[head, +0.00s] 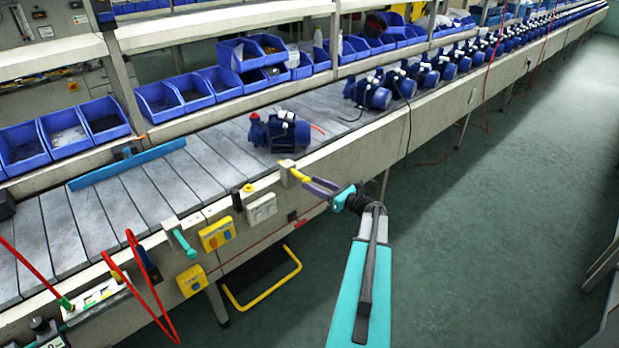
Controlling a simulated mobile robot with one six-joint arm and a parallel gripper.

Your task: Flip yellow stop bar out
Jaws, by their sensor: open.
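A short yellow bar (298,173) shows at the conveyor's near edge, by a small pale block (285,178). It slants down to the right, toward my gripper. My gripper (316,186) is at the right end of the bar, with its purple-grey fingers open beside it. At this size I cannot tell whether the fingers touch the bar or lie on both sides of it. My teal arm reaches up from the bottom of the head view.
A blue pump (286,132) stands on the slatted conveyor (205,165) just behind the bar. Yellow switch boxes (216,234) and a yellow U-shaped rail (262,303) are at the near side.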

